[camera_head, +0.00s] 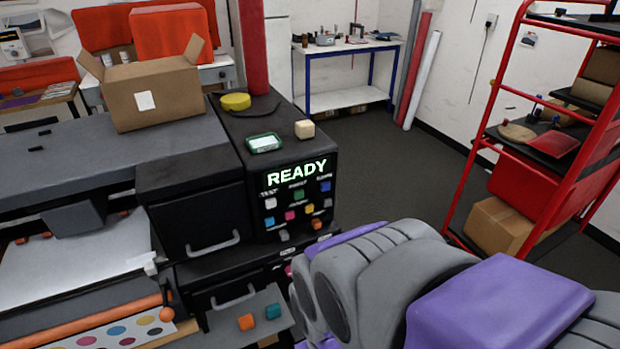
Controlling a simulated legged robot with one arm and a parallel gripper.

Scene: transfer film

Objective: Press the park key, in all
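The black control panel (297,205) is on the front of the printer's right end. Its lit display (297,172) reads READY. Most labels are too small to read, so I cannot tell which is park. My grey and purple arm fills the lower right, below and right of the panel. My gripper's fingers do not show.
An open cardboard box (165,98) stands on the printer top. A yellow roll (235,102), a green-rimmed device (264,143) and a beige block (304,129) rest above the panel. A red rack (489,130) stands at right. The floor between is clear.

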